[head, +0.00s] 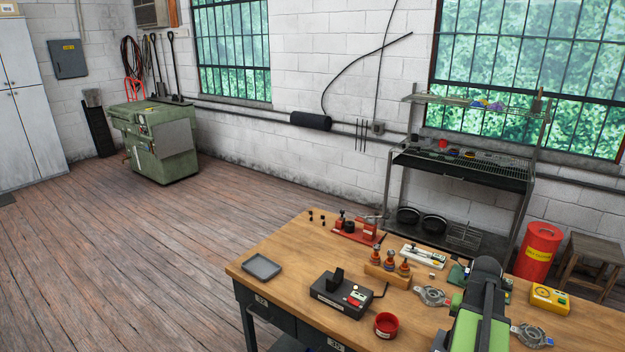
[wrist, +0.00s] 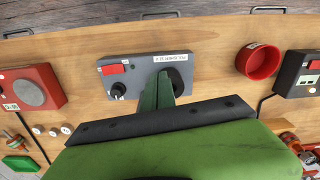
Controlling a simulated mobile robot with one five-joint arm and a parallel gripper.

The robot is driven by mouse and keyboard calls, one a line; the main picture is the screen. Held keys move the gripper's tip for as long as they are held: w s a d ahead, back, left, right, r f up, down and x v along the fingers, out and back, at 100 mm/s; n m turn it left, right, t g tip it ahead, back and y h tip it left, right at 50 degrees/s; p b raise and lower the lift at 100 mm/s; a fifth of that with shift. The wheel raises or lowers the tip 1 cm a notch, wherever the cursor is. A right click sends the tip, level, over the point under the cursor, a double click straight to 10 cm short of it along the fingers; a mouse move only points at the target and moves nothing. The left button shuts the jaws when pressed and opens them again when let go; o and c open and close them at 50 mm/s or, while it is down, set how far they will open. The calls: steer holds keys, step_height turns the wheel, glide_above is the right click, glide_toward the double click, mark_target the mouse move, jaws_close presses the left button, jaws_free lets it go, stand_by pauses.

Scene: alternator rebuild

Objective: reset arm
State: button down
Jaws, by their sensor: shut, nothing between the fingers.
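My gripper (wrist: 162,88) shows in the wrist view as narrow green fingers in front of a dark bar and a broad green body. It is shut and empty. In the head view my green and black arm (head: 482,315) rises at the lower right over the workbench (head: 290,235). The fingertips cannot be made out there.
A red dish (head: 386,325), a black device (head: 342,296), a grey tray (head: 262,267), a wooden holder (head: 388,275) and a yellow box (head: 550,298) stand on the bench. A red box (wrist: 38,90) lies left in the wrist view. The floor at left is open.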

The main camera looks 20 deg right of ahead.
steer(key=w+a+f+n+b, duration=0.1)
steer(key=w+a+f+n, duration=0.15)
steer(key=w+a, duration=0.9)
steer(key=w+a+f+n+b, duration=0.1)
steer(key=a+n, duration=0.2)
steer(key=a, duration=1.3)
steer(key=w+a+f+n+b, duration=0.1)
steer(key=w+a+n+b, duration=0.1)
steer(key=a, duration=1.5)
steer(key=shift+a+n, duration=0.2)
steer(key=shift+n, duration=0.65)
